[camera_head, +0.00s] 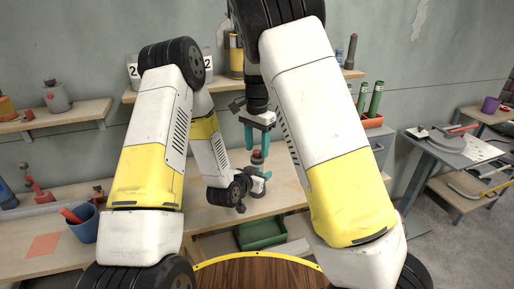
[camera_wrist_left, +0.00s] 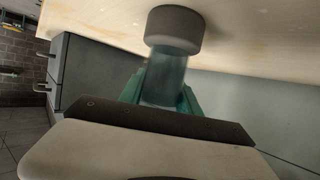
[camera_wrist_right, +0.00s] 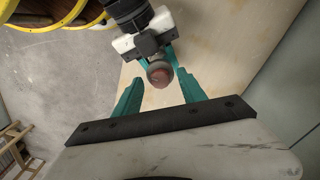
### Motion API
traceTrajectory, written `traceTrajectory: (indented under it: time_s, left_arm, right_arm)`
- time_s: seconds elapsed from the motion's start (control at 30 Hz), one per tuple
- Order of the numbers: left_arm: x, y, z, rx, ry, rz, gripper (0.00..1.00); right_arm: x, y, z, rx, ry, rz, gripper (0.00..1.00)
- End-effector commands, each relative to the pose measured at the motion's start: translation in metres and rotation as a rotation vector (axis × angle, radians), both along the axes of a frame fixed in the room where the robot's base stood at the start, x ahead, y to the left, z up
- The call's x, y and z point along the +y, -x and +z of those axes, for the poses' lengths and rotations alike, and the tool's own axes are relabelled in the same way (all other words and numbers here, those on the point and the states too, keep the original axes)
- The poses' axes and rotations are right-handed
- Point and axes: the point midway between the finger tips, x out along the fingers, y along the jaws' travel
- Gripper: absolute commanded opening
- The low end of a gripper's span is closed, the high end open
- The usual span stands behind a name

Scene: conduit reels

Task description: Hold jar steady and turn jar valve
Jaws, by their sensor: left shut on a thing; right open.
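My left gripper (camera_head: 260,177) is shut on the jar from the side. In the left wrist view the jar's bluish see-through body (camera_wrist_left: 166,76) is between the green fingers, with a grey round end (camera_wrist_left: 174,30) beyond them. My right gripper (camera_head: 257,147) points down above the jar, open. In the right wrist view the valve (camera_wrist_right: 159,74) appears between the spread fingertips of the right gripper (camera_wrist_right: 160,80); contact is not visible.
A blue cup (camera_head: 84,225) and an orange sheet (camera_head: 43,245) are on the bench at left. A green bin (camera_head: 262,234) is below the bench. Green tubes (camera_head: 375,98) stand in an orange holder at right. A wall shelf (camera_head: 340,75) is behind my arms.

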Motion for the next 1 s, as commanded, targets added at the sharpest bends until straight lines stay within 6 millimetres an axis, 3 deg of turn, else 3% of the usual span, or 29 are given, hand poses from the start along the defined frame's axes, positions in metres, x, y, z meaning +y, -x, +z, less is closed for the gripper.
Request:
traceTrajectory:
  time_s: [0.5, 0.7, 1.0]
  left_arm:
    - [0.000, 0.000, 0.000, -0.001, 0.000, 0.000, 0.00]
    - [0.000, 0.000, 0.000, -0.001, 0.000, 0.000, 0.00]
    - [0.000, 0.000, 0.000, -0.001, 0.000, 0.000, 0.00]
  right_arm:
    - [0.000, -0.001, 0.097, -0.005, -0.001, 0.001, 0.49]
    - [0.000, -0.001, 0.114, -0.001, -0.001, 0.000, 0.49]
    - [0.000, 0.000, 0.115, 0.000, 0.000, 0.000, 0.49]
